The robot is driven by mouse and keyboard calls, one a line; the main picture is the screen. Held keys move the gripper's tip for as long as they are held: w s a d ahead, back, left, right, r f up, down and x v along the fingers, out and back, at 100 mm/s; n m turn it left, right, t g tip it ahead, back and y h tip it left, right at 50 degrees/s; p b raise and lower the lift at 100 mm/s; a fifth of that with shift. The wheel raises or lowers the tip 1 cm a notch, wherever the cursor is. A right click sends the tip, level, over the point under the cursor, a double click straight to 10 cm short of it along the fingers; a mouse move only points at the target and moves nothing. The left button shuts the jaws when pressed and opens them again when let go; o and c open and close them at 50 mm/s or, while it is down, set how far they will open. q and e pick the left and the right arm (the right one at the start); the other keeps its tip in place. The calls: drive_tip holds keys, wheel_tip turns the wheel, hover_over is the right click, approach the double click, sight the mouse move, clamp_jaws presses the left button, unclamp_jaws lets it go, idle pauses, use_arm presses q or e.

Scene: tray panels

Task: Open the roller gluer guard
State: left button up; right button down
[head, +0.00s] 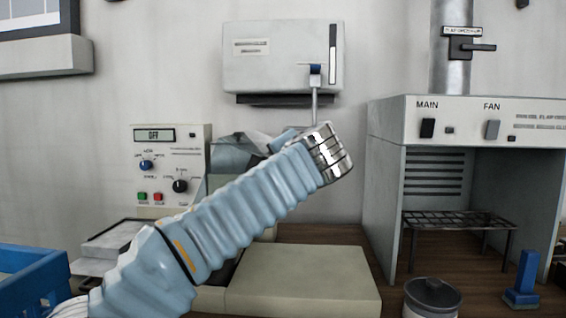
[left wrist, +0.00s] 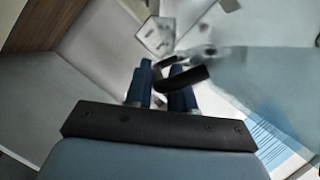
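The gluer has a control panel (head: 168,165) reading OFF and a flat beige bed (head: 302,280). A grey-blue cover (head: 232,155), perhaps the guard, shows partly behind my left arm. That arm, in a ribbed light-blue sleeve, crosses the head view and hides much of the gluer; its fingers cannot be made out there. In the left wrist view my left gripper (left wrist: 161,92) has two dark-blue fingers apart with a gap between them. My right gripper is not in view.
A wall box (head: 275,60) with a lever hangs above. A fume hood (head: 480,122) stands at the right. A blue crate (head: 40,280) is at the left.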

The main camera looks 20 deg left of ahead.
use_arm(q)
drive_tip(key=b+v, duration=0.1)
drive_tip(key=v, duration=1.2)
drive_tip(key=shift+s, duration=0.1)
drive_tip(key=shift+c, duration=0.3)
drive_tip(key=f+m+y+b, duration=0.1)
drive_tip(key=f+b, duration=0.1)
drive_tip(key=d+f+m+y+b, duration=0.1)
drive_tip(key=f+m, duration=0.1)
drive_tip(key=f, duration=0.1)
drive_tip(key=d+f+m+y+b, duration=0.1)
drive_tip(key=f+m+b, duration=0.1)
drive_tip(key=f, duration=0.1)
drive_tip(key=shift+w+f+t+y+b, duration=0.2)
drive_tip(key=shift+w+t+y+b, duration=0.1)
drive_tip(key=shift+t, duration=0.1)
clamp_jaws()
drive_tip(key=d+f+m+t+y+b, duration=0.2)
drive_tip(key=d+f+m+t+b, duration=0.15)
drive_tip(key=f+m, duration=0.35)
drive_tip(key=w+a+r+m+p, duration=0.1)
drive_tip(key=w+a+r+p, duration=0.1)
drive_tip(key=w+a+r, duration=0.4)
drive_tip(key=shift+w+a+r, duration=0.15)
drive_tip(key=shift+a+r, duration=0.7)
drive_tip(key=shift+r, duration=0.35)
